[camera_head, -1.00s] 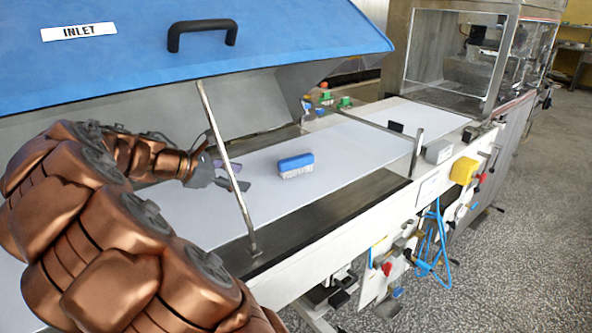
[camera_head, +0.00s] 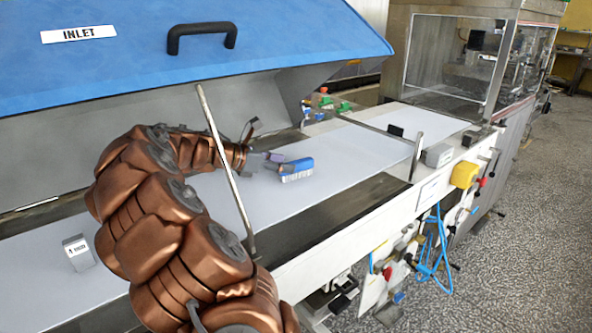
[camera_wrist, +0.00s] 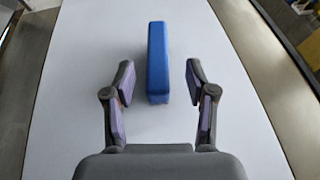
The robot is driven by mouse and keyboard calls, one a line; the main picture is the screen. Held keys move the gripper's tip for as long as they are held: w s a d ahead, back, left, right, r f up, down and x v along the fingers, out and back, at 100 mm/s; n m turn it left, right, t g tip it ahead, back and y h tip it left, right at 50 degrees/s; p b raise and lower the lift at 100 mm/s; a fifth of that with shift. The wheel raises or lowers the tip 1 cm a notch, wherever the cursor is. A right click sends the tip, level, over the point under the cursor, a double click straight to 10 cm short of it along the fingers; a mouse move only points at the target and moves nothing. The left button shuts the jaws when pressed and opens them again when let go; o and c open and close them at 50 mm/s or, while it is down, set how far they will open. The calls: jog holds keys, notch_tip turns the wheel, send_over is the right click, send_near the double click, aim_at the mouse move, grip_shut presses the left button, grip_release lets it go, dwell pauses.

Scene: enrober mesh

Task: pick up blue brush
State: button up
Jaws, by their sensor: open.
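The blue brush (camera_head: 297,168) has a blue back and pale bristles. It rests on the white belt, bristles down. In the wrist view the blue brush (camera_wrist: 158,62) lies ahead, its long side pointing away from me. My gripper (camera_head: 274,162) is at the brush's left end in the head view. In the wrist view my gripper (camera_wrist: 160,80) is open, with one purple-padded finger on each side of the brush's near end.
The white belt (camera_head: 350,160) is clear beyond the brush. A thin metal rod (camera_head: 226,165) stands in front of my arm. The raised blue lid (camera_head: 280,40) hangs over the belt. A small white block (camera_head: 78,252) sits at the lower left.

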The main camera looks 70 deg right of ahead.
aim_at(292, 162)
jog(key=shift+x, duration=2)
jog(key=shift+w+f, duration=0.1)
jog(key=shift+c, duration=0.4)
grip_shut()
